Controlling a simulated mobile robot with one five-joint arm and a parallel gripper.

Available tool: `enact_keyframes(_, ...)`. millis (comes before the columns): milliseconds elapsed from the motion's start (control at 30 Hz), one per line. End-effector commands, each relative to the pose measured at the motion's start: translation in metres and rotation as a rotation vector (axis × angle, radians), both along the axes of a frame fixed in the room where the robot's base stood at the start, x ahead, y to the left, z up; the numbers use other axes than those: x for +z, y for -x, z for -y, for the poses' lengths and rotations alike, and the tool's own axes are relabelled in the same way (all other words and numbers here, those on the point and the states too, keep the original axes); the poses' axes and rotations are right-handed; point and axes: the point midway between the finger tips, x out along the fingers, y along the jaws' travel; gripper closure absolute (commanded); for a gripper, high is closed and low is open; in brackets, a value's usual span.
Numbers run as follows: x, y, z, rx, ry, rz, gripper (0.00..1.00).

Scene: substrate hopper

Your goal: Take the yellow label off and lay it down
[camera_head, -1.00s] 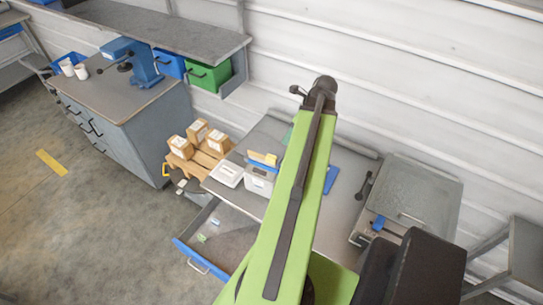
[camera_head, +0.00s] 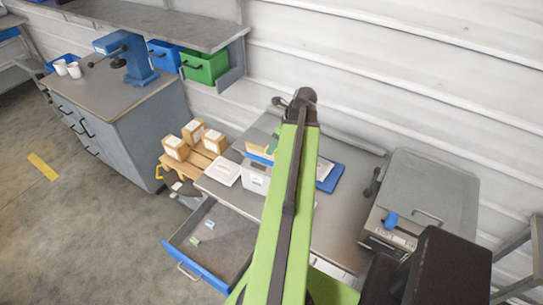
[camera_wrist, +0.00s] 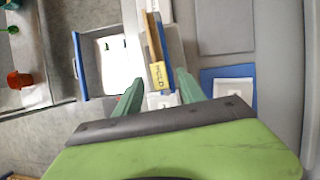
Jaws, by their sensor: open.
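The yellow label (camera_wrist: 157,74), with dark lettering that seems to read HOLD, sits on the near end of an upright tan divider (camera_wrist: 152,40) in the wrist view. The divider stands in a pale box (camera_wrist: 163,100), which also shows in the head view (camera_head: 255,181) on the grey bench. My gripper (camera_wrist: 158,91) is open, with one green finger on each side of the label and apparently nothing between them touching it. How far the fingertips are above the label I cannot tell. In the head view my green arm hides the gripper's tips and the label.
A blue mat (camera_head: 331,178) with a white sheet lies right of the box. A white lid or tray (camera_head: 224,171) lies left of it. An open blue-fronted drawer (camera_head: 201,268) juts out in front. A grey machine (camera_head: 432,180) stands right; cartons (camera_head: 175,148) stand on a pallet behind left.

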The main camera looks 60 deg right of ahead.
Motion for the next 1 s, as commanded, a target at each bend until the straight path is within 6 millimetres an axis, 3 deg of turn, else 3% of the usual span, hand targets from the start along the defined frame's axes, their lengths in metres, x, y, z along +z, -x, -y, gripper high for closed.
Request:
enact_keyframes(33, -0.0179, -0.0036, -0.0008, 0.001, 0.000, 0.000, 0.53)
enact_keyframes(100, -0.0236, -0.0070, -0.0021, 0.002, 0.001, 0.000, 0.53)
enact_keyframes(333, -0.0199, -0.0083, -0.0027, 0.001, 0.000, 0.000, 0.53)
enact_keyframes(700, -0.0198, -0.0084, -0.0029, 0.002, 0.000, 0.000, 1.00)
enact_keyframes(1000, -0.0198, -0.0084, -0.0030, 0.002, 0.000, 0.000, 1.00)
